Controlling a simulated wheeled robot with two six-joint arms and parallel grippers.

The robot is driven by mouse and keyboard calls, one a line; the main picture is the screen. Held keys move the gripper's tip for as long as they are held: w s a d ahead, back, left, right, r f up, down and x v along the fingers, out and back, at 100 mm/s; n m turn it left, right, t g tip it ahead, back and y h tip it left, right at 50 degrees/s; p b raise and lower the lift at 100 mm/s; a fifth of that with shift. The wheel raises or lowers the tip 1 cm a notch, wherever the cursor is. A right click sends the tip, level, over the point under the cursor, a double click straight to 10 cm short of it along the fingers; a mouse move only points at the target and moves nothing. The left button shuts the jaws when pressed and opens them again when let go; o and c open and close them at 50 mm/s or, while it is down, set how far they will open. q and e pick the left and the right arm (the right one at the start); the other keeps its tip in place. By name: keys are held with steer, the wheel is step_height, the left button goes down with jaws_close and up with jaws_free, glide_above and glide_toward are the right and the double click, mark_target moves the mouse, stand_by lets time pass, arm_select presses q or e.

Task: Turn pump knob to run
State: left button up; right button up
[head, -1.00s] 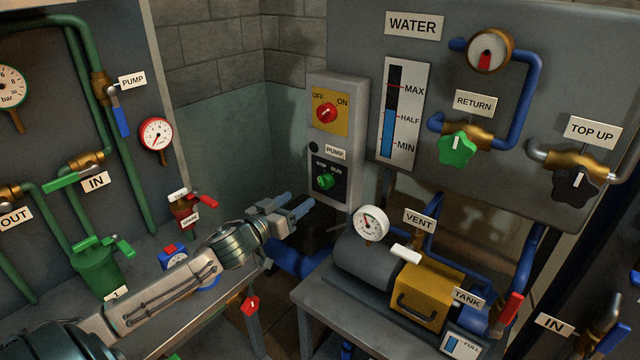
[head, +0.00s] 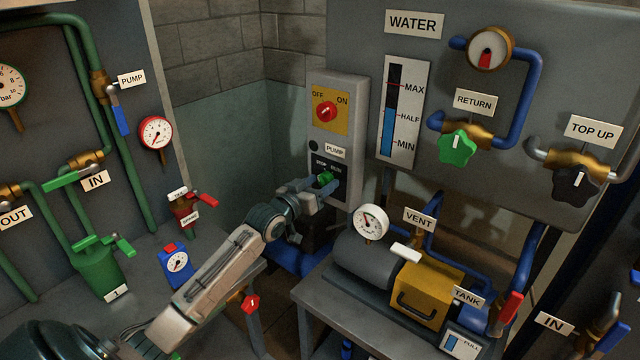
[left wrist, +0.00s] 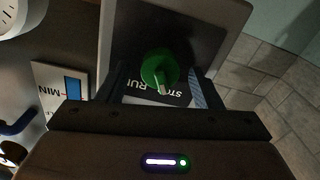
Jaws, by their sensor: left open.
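The green pump knob (head: 325,178) sits on a black plate on the grey control box (head: 357,88), under the PUMP label (head: 335,152). In the left wrist view the knob (left wrist: 159,69) shows between my fingers, with a pale pointer mark and part of the STOP and RUN lettering below it. My left gripper (head: 325,187) is open, its fingers on either side of the knob; I cannot tell whether they touch it. In the head view the gripper partly hides the plate. My right gripper is not in view.
A red OFF/ON switch (head: 326,110) sits above the knob on the same box. The water gauge (head: 400,105) is to the right. A grey tank (head: 365,257) stands on the bench below right. A blue gauge box (head: 176,266) is at the left.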

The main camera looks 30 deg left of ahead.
arm_select(q)
steer(key=shift+w, duration=0.15)
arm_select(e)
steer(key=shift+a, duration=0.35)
arm_select(q)
steer(key=c, duration=1)
